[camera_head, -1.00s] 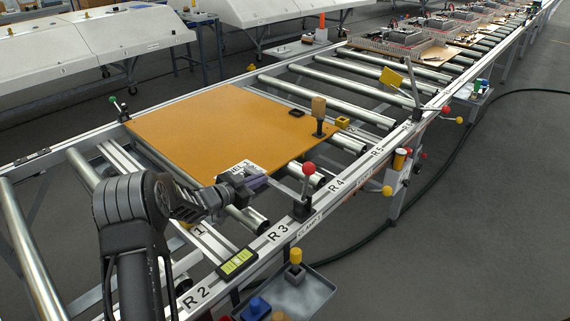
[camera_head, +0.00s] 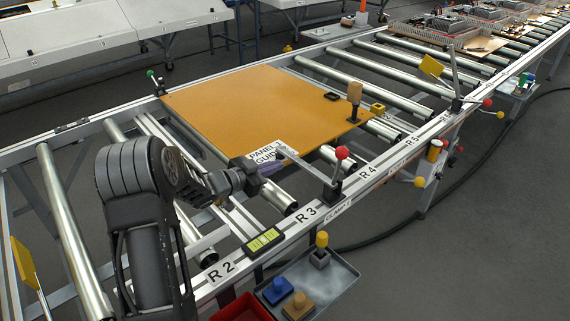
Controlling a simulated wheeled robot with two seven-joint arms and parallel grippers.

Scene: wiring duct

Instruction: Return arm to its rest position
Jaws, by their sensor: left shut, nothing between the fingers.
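My left arm comes in from the lower left, and its dark left gripper (camera_head: 262,172) is shut and empty. It is beside the near edge of the orange panel (camera_head: 245,105), close to the white "PANEL 1 GUIDE" label (camera_head: 268,153), which it partly covers. The fingertips are small and partly hidden, and I cannot tell whether they touch anything. The panel lies flat on the roller conveyor. A red-knobbed lever clamp (camera_head: 335,178) stands on the near rail, right of the gripper. My right gripper is out of view.
The near rail carries a green-and-black level (camera_head: 263,240). A grey tray (camera_head: 335,283) with blue, tan and yellow-topped pieces and a red bin (camera_head: 243,309) sit below it. A wooden-handled tool (camera_head: 354,98) stands at the panel's right corner. Bare rollers (camera_head: 350,75) lie beyond.

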